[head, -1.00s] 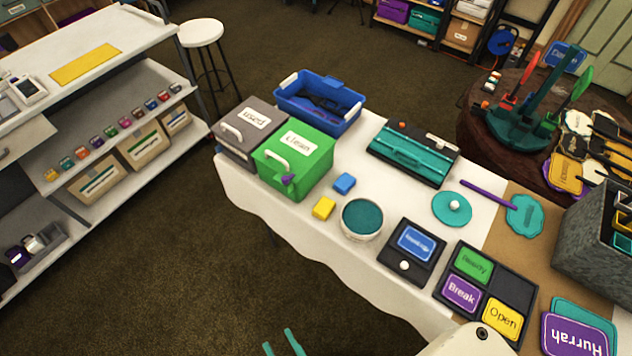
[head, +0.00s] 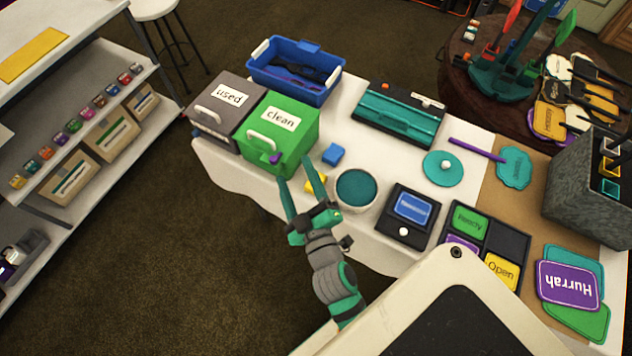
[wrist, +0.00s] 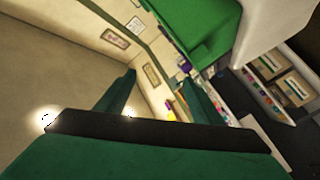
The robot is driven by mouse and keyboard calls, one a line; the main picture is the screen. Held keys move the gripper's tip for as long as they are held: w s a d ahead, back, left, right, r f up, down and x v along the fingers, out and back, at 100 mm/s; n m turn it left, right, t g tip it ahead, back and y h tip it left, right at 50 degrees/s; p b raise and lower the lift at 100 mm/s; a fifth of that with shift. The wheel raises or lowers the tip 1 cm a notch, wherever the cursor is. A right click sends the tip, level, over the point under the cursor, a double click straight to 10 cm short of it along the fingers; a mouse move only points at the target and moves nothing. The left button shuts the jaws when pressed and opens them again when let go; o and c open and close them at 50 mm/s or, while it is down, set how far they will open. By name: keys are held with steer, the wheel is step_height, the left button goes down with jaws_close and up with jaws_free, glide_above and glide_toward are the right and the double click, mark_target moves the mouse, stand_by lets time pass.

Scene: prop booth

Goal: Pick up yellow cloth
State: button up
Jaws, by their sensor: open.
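A small folded yellow cloth (head: 316,187) lies on the white table near its front edge, in front of a small blue folded piece (head: 333,154). My gripper (head: 295,170) is open and empty, with its two green fingers pointing up in the head view. The right finger overlaps the yellow cloth there and hides part of it; I see no grip on it. The wrist view shows the open fingers (wrist: 162,95) but no clear sight of the cloth.
The green "clean" box (head: 280,130) and grey "used" box (head: 222,105) stand left of the cloth. A white bowl with teal contents (head: 356,190) stands close to its right. A flat yellow piece (head: 32,54) lies on the left shelf. Floor before the table is open.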

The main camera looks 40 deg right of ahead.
steer(key=w+d+r+m+g+h, duration=0.25)
steer(key=d+r+h, duration=0.25)
steer(key=d+r, duration=0.3)
steer(key=w+d+r+m+g+h, duration=0.25)
steer(key=d+r+h, duration=0.3)
steer(key=d, duration=0.55)
steer(key=s+d+r+m+g, duration=0.3)
steer(key=s+d+m+g, duration=0.7)
steer(key=d, duration=0.3)
steer(key=a+f+m+g+y, duration=0.45)
steer(key=f+y, duration=0.35)
steer(key=f, duration=0.4)
steer(key=w+a+f+n+t+y, duration=0.1)
steer(key=w+a+f+y, duration=0.2)
steer(key=a, duration=0.4)
steer(key=w+a+f+t+y, duration=0.1)
steer(key=w+a+f+y, duration=0.15)
steer(key=a, duration=0.45)
steer(key=w+a+f+n+y, duration=0.1)
steer(key=w+a+f+y, duration=0.15)
steer(key=a, duration=0.35)
steer(key=shift+y, duration=0.25)
step_height(320, 180, down, 5)
steer(key=shift+s+a+f, duration=0.1)
steer(key=shift+d+f, duration=0.2)
steer(key=shift+f, duration=1.1)
steer(key=shift+d+f, duration=0.2)
steer(key=shift+f, duration=1.1)
